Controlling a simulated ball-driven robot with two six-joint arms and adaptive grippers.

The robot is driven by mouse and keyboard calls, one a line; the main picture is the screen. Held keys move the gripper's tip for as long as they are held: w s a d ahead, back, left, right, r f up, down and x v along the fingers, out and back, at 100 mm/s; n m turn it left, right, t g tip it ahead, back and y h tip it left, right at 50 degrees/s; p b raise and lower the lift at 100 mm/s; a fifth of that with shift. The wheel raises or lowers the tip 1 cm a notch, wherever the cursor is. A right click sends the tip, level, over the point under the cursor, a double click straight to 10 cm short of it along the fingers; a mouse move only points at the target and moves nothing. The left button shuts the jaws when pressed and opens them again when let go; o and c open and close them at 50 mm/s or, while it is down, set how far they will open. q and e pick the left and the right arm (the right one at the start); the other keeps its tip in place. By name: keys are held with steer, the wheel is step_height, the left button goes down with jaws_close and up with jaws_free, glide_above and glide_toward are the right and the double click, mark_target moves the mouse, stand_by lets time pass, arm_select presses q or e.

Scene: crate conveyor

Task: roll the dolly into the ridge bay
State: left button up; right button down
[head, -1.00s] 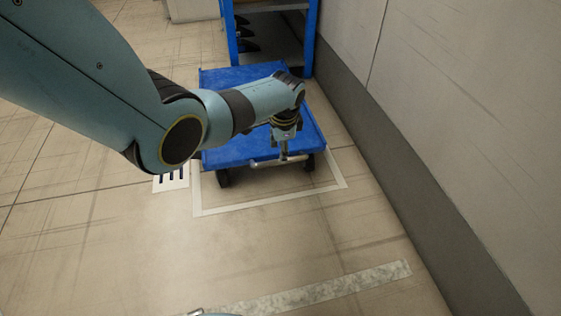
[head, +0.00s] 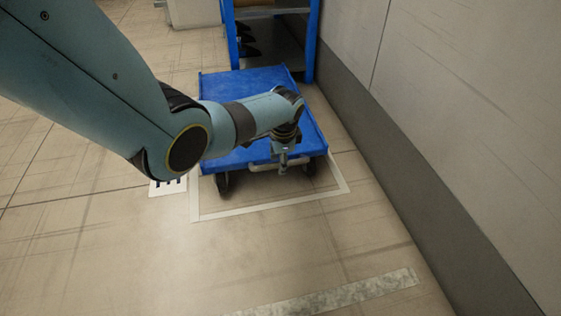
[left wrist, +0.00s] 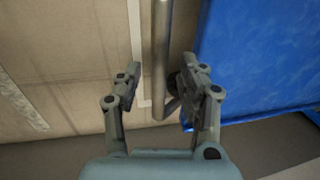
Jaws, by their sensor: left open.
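The blue dolly (head: 245,85) stands on dark wheels inside a white taped outline (head: 265,208) on the floor. A metal handle bar (head: 262,168) runs along its near edge. My left gripper (head: 283,170) points down at this bar. In the left wrist view my left gripper (left wrist: 162,78) is open, with the bar (left wrist: 160,50) between its fingers and a gap to the left finger. The dolly's blue deck (left wrist: 260,60) lies to the right. My left arm hides part of the deck's left side. My right gripper is not in view.
A blue-framed rack (head: 312,45) stands just behind the dolly. A grey wall (head: 460,130) with a dark base runs along the right. A white marked floor plate (head: 168,187) lies left of the outline. A pale mottled strip (head: 330,297) crosses the open near floor.

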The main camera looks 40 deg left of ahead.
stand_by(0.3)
arm_select(q)
jaws_close()
stand_by(0.3)
